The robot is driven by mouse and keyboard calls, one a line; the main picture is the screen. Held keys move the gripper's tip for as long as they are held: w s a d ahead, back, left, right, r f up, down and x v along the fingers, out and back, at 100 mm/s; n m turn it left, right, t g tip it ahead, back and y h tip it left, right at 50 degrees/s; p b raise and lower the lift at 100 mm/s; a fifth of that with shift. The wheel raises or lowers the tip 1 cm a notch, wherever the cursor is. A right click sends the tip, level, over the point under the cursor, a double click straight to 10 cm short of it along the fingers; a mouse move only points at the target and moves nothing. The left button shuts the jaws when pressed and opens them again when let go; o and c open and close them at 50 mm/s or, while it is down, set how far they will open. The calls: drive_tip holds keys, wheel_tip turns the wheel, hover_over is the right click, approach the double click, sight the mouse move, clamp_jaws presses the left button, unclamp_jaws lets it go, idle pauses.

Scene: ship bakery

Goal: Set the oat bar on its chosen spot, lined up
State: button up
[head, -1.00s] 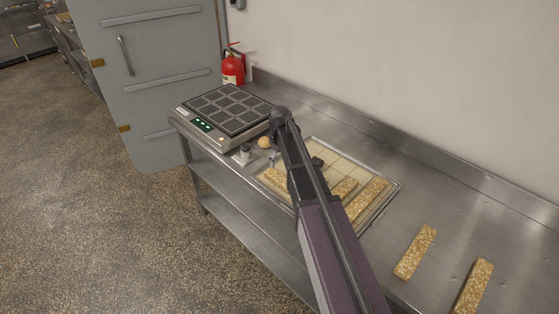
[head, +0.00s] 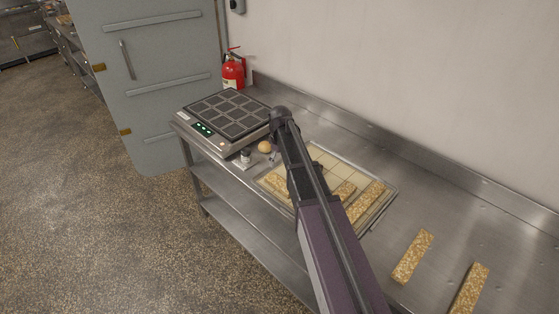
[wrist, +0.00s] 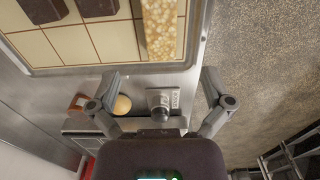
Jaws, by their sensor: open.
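Oat bars lie on a gridded tray (head: 394,191): one at its near left edge (head: 276,183), others at its right side (head: 365,202). Two more oat bars (head: 412,257) (head: 469,291) lie on the bare counter at right. In the wrist view, one oat bar (wrist: 159,28) lies along the tray's right edge, beyond my fingers and apart from them. My gripper (wrist: 160,75) is open and empty, its fingers spread near the tray rim. My arm hides part of the tray in the head view. I cannot tell which spot is chosen.
Two dark brown bars (wrist: 43,10) (wrist: 96,7) lie on the tray. A flat machine with a gridded top (head: 225,112) stands at the counter's far left. A small round tan thing (head: 265,146) sits between machine and tray. A red extinguisher (head: 233,70) stands behind.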

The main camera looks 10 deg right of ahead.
drive_tip(key=s+m, duration=0.6)
drive_tip(key=s, duration=1.8)
drive_tip(key=shift+m, duration=0.4)
